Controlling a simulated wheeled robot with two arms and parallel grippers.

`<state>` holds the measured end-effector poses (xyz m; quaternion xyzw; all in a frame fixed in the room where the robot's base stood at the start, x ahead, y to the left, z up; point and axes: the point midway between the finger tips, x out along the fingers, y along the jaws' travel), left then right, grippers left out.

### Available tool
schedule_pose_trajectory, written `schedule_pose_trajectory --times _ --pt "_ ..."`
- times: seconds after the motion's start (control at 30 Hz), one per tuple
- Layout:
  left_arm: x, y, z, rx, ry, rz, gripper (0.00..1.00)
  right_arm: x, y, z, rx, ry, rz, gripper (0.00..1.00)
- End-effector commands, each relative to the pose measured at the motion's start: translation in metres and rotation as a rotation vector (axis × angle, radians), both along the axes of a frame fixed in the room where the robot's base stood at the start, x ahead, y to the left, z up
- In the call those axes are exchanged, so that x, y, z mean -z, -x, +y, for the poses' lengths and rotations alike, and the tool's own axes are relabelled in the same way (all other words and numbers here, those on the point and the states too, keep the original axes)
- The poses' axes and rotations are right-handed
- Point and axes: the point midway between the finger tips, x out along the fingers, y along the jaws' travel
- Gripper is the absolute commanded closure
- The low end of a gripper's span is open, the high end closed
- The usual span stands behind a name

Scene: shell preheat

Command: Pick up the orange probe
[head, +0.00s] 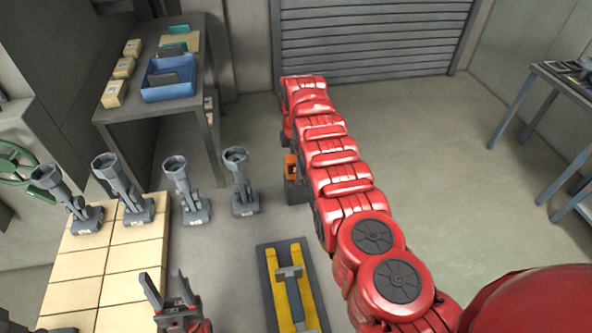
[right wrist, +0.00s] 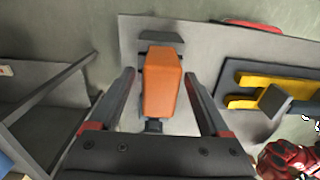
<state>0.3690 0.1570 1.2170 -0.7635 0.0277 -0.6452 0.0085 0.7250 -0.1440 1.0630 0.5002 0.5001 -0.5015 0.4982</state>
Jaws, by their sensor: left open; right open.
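The orange probe (right wrist: 162,84) stands between the two open fingers of my right gripper (right wrist: 160,74) in the right wrist view, with gaps on both sides. In the head view a small part of the probe (head: 291,165) shows beside my red right arm, above a dark holder (head: 296,189). My right gripper is mostly hidden behind its own arm there. My left gripper (head: 164,289) is open and empty at the bottom, apart from the probe.
Several grey stands (head: 183,190) line the left side, some on beige tiles (head: 125,258). A yellow-and-grey fixture (head: 280,290) lies right of my left gripper. A table (head: 130,118) with a blue bin (head: 168,92) stands at upper left.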

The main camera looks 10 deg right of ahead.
Motion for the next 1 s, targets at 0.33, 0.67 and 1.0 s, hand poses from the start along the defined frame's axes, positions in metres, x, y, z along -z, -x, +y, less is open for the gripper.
schedule_pose_trajectory --times 0.33,0.67,1.0 --pt "-0.001 0.0 0.0 0.0 0.0 0.0 0.5 -0.001 0.0 0.0 0.0 0.0 -0.001 0.67" --pt "-0.001 0.0 0.0 0.0 0.0 0.0 0.5 -0.001 -0.001 0.0 0.0 0.0 -0.002 1.0" --pt "-0.007 0.0 0.0 0.0 0.0 0.0 0.5 -0.013 -0.002 0.0 0.0 0.0 -0.005 1.0"
